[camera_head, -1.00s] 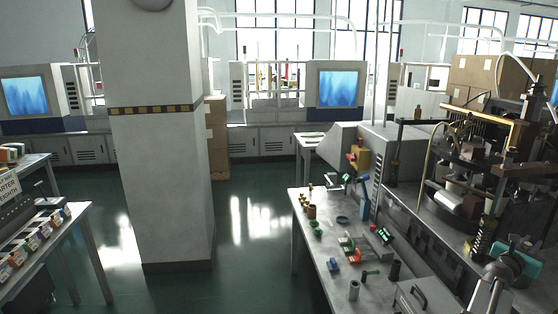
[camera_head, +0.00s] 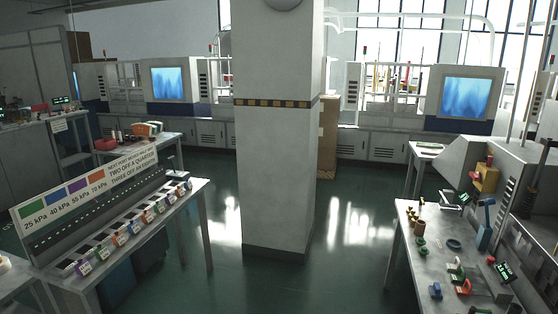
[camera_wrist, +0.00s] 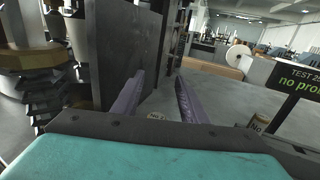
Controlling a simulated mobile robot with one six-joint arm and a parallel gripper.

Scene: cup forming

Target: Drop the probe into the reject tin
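My gripper (camera_wrist: 160,75) shows in the wrist view with two purple-grey fingers apart and nothing visibly clamped between their tips. A small pale round thing with lettering (camera_wrist: 156,116) shows low between the fingers; I cannot tell what it is or whether it touches them. I cannot make out the probe in either view. A dark sign (camera_wrist: 300,82) at the right of the wrist view reads "TEST 25" and "no pro", cut off by the edge. A small labelled can (camera_wrist: 258,122) stands below it. I cannot identify the reject tin for sure; a red container (camera_head: 105,144) sits on the back left table.
In the head view, a white pillar (camera_head: 275,150) stands mid-room with green floor around it. A left bench (camera_head: 195,210) holds a pressure-label board (camera_head: 95,200) and a row of small labelled boxes. A right bench (camera_head: 408,238) holds several small parts. A dark upright plate (camera_wrist: 120,45) stands close left of my fingers.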

